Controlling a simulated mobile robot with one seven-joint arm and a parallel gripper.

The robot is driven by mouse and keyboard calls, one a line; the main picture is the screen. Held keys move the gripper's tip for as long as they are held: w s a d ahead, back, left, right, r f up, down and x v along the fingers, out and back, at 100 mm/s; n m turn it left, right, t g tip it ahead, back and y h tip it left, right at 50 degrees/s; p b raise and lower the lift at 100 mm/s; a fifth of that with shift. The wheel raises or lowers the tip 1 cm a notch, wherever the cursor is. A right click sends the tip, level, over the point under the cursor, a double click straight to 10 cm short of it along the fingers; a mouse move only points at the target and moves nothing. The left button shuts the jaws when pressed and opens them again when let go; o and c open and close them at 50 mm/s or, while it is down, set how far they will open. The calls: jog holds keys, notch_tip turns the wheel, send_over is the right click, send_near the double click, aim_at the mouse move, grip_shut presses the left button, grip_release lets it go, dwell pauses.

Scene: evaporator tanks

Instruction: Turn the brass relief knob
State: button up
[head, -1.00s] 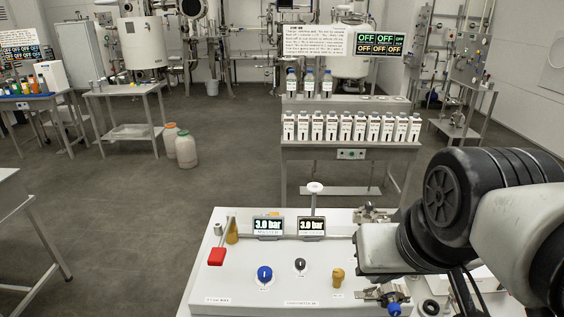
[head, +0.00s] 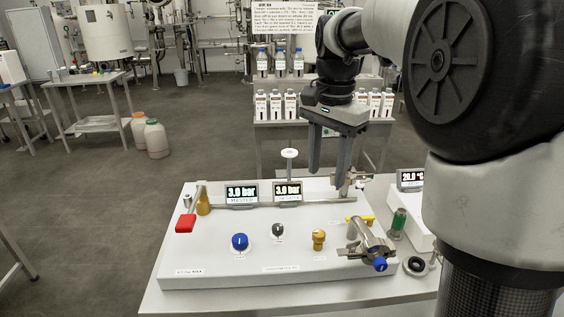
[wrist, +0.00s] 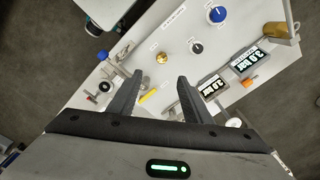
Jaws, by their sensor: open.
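The brass relief knob (head: 318,239) stands upright on the white panel (head: 220,262), right of the small black knob (head: 278,231). In the wrist view the brass knob (wrist: 162,57) shows beyond my fingertips, a little above the gap between them. My gripper (head: 327,170) is open and empty, pointing down above the back of the panel. It is behind and above the brass knob and apart from it. Its two fingers (wrist: 160,82) show in the wrist view with nothing between them.
A blue knob (head: 240,242), a red-handled lever (head: 186,222) and two gauges reading 3.0 bar (head: 242,194) are on the panel. A metal valve with a blue end (head: 368,244), a yellow handle (head: 359,219) and a green cylinder (head: 398,222) stand right of the brass knob.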

aim_at(319, 234)
jog(key=shift+m, duration=0.4)
jog(key=f+b, duration=0.1)
jog(key=f, duration=0.5)
jog(key=w+f+b, duration=0.1)
jog(key=f, duration=1.2)
jog(key=shift+w+b, duration=0.3)
jog(key=shift+b, duration=0.1)
jog(key=c, duration=1.1)
jog(key=shift+o, duration=0.2)
